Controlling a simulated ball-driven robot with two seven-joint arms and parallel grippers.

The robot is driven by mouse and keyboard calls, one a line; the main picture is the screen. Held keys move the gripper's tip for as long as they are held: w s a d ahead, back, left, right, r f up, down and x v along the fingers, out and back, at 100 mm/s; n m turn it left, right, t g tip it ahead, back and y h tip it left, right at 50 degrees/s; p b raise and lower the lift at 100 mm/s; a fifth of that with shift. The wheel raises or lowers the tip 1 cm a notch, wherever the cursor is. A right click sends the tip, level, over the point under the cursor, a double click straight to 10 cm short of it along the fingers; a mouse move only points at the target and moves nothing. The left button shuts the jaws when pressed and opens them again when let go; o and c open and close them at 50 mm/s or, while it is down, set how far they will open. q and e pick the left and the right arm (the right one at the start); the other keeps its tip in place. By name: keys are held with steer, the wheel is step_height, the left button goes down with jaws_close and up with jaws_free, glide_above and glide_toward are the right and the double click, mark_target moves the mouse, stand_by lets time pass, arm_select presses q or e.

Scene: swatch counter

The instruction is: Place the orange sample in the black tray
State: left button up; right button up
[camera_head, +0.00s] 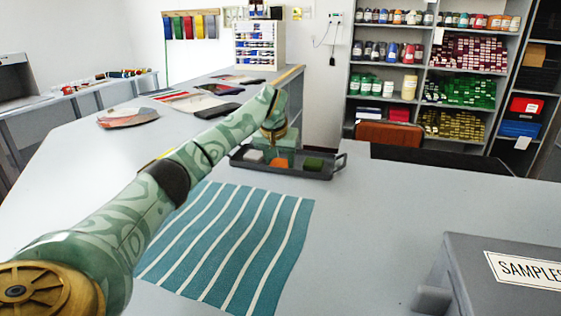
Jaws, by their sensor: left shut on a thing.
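The black tray (326,176) lies on the grey counter, beyond the striped cloth. The orange sample (279,163) shows in the middle of the tray, just below my left gripper (279,155). My left gripper points down over the tray and is shut on the orange sample. Its fingers are small and partly hidden, so I cannot tell whether the sample touches the tray floor. A white sample (254,155) is on the left in the tray and a dark green sample (313,164) on the right. My right gripper is not in view.
A teal cloth with white stripes (230,240) lies in front of the tray. A grey box labelled SAMPLES (470,262) stands at the lower right. Dark flat items (217,110) lie farther back.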

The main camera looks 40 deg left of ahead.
arm_select(q)
steer(key=shift+r, duration=0.1)
steer(key=shift+f, duration=0.2)
steer(key=o, duration=1)
steer(key=shift+o, duration=0.2)
steer(key=shift+r, duration=0.1)
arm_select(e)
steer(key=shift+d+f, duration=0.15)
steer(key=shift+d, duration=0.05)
arm_select(q)
steer(key=shift+r, duration=0.1)
steer(key=shift+r+p, duration=0.25)
steer(key=shift+p, duration=0.05)
steer(key=p+v, duration=0.4)
steer(key=v, duration=0.7)
steer(key=shift+s+r, duration=0.25)
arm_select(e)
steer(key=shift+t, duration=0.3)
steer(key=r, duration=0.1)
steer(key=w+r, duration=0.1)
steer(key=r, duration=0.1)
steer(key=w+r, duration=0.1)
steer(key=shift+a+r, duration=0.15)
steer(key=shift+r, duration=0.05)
